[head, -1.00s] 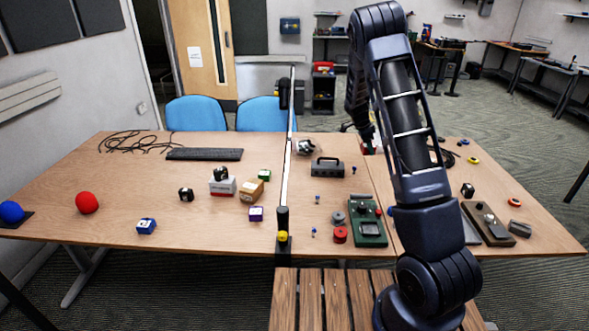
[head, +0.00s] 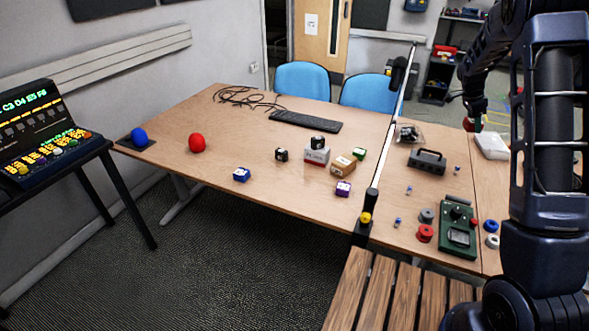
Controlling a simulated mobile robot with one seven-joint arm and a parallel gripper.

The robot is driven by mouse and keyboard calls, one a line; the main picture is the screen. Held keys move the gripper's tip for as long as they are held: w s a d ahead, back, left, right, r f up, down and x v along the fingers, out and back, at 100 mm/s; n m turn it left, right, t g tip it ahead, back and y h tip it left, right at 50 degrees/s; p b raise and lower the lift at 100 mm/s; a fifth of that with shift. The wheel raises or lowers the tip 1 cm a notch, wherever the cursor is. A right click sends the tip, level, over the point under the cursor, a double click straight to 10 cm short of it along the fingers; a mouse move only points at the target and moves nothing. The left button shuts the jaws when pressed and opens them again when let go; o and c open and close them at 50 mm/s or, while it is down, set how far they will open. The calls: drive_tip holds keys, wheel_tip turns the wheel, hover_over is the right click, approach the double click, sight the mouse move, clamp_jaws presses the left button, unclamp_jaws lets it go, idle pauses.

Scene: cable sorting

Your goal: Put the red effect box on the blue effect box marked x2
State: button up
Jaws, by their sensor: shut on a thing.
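A small blue effect box (head: 241,174) with a white mark on top sits on the near left part of the table; the mark is too small to read. My gripper (head: 472,117) is raised at the upper right, far from the blue box. A small red thing (head: 468,125), likely the red effect box, shows at its tip. The fingers are small and partly hidden, but they appear closed on it.
The red ball (head: 197,143) and blue ball (head: 139,137) lie left of the blue box. Black, purple (head: 343,188), green and cardboard boxes stand to its right. A microphone stand (head: 384,140) rises between my gripper and these. A lit console (head: 43,136) is at far left.

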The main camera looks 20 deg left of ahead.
drive_tip(key=w+a+f+n+t+y, duration=0.15)
drive_tip(key=a+n, duration=0.65)
drive_tip(key=a, duration=1.7)
drive_tip(key=s+a+n+t+y, duration=0.1)
drive_tip(key=s+a+n, duration=0.25)
drive_tip(key=a, duration=0.85)
drive_tip(key=s+a+n+t+y, duration=0.15)
drive_tip(key=a+n, duration=0.25)
drive_tip(key=a, duration=0.8)
drive_tip(key=r+n+g+y, duration=0.2)
drive_tip(key=n+g+y, duration=0.15)
drive_tip(key=n, duration=0.95)
hover_over(239, 170)
drive_tip(key=d, duration=0.1)
drive_tip(key=shift+y, duration=0.45)
drive_tip(key=f, duration=2.5)
drive_tip(key=shift+s+d+f, duration=0.15)
drive_tip(key=shift+s+d, duration=0.05)
drive_tip(key=shift+f, duration=0.1)
